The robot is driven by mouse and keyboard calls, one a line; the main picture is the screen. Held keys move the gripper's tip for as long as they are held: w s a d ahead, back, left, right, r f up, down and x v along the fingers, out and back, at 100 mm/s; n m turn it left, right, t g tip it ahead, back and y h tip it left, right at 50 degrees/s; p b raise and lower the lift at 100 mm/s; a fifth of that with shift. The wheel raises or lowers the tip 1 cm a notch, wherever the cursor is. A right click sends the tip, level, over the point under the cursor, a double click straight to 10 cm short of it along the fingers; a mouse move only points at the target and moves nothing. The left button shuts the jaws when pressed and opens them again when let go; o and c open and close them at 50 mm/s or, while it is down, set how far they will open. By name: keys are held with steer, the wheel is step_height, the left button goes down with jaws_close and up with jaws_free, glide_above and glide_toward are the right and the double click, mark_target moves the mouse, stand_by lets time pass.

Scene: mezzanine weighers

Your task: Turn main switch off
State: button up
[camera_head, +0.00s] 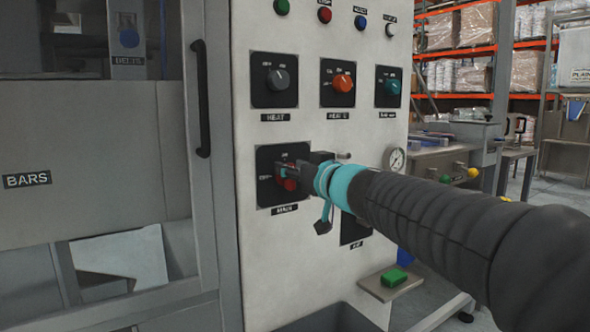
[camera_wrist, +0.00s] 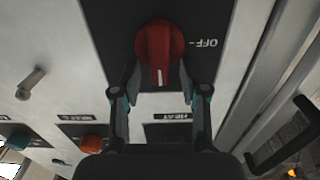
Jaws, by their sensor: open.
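The red main switch knob (camera_head: 289,184) sits on a black plate (camera_head: 266,158) above the MAIN label (camera_head: 284,209). In the wrist view the red knob (camera_wrist: 158,42) is at top centre, with a white mark pointing down in the picture. The OFF label (camera_wrist: 203,43) is to its right, upside down, and the mark does not point at it. My gripper (camera_head: 291,171) is at the switch and partly hides it. In the wrist view the open fingers (camera_wrist: 160,78) stand either side of the knob's lower part. Contact cannot be told.
Above are a grey knob (camera_head: 278,80), an orange knob (camera_head: 343,83) and a teal knob (camera_head: 392,87). A pressure gauge (camera_head: 395,159) is on the panel's right. A green block (camera_head: 394,277) lies on a small shelf below. A black door handle (camera_head: 201,98) stands to the left.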

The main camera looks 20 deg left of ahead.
mark_target(278, 177)
jaws_close()
stand_by(0.4)
steer(key=n, duration=0.6)
steer(key=s+a+f+n+b, duration=0.1)
steer(key=n, duration=0.4)
steer(key=f+n+b, duration=0.1)
steer(key=n, duration=0.5)
steer(key=shift+s+a+f+n, duration=0.15)
steer(key=shift+s+n, duration=0.15)
stand_by(0.5)
jaws_free()
